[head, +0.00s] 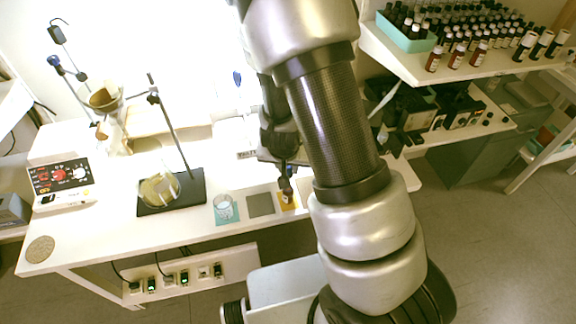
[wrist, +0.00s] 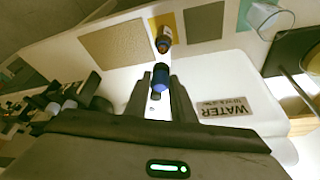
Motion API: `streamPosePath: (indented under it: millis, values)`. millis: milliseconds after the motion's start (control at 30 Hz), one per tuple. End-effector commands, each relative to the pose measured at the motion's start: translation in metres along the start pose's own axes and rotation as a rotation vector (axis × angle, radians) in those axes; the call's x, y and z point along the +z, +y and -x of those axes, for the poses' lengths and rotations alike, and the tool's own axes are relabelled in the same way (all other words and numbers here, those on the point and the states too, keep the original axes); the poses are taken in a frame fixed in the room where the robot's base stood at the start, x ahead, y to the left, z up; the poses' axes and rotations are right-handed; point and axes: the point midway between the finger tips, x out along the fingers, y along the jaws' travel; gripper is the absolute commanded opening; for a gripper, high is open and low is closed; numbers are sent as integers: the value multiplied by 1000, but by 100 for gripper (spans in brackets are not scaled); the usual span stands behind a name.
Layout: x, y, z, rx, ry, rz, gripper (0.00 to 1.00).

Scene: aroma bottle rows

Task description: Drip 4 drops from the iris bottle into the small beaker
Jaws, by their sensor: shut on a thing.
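A small amber bottle (wrist: 163,38) stands on the yellow mat (wrist: 176,26) in the wrist view, beyond my fingertips; its label is too small to read, so I cannot tell if it is the iris one. My gripper (wrist: 160,90) is shut on a dark blue cap-like piece (wrist: 160,77), which lines up with the bottle; I cannot tell whether they touch. In the head view my gripper (head: 286,187) is low over the yellow mat (head: 288,204) and partly covers the bottle. The small clear beaker (head: 224,207) stands on a teal mat to the left.
A grey mat (head: 261,205) lies between the beaker and the yellow mat. A stand with a dark base (head: 185,198) and round flask is further left. A WATER label (wrist: 226,108) shows in the wrist view. Shelves of bottles (head: 455,60) are at the right.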

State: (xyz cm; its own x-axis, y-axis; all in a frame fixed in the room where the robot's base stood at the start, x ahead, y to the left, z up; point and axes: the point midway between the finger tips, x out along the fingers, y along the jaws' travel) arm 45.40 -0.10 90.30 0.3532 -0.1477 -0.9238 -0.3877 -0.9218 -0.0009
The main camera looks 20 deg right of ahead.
Motion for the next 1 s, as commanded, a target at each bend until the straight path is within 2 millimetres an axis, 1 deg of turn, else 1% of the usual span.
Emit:
streamPosePath:
  millis: [33,1000]
  values:
    - [2,0,-4,0,0,0,3]
    - [16,0,-40,0,0,0,3]
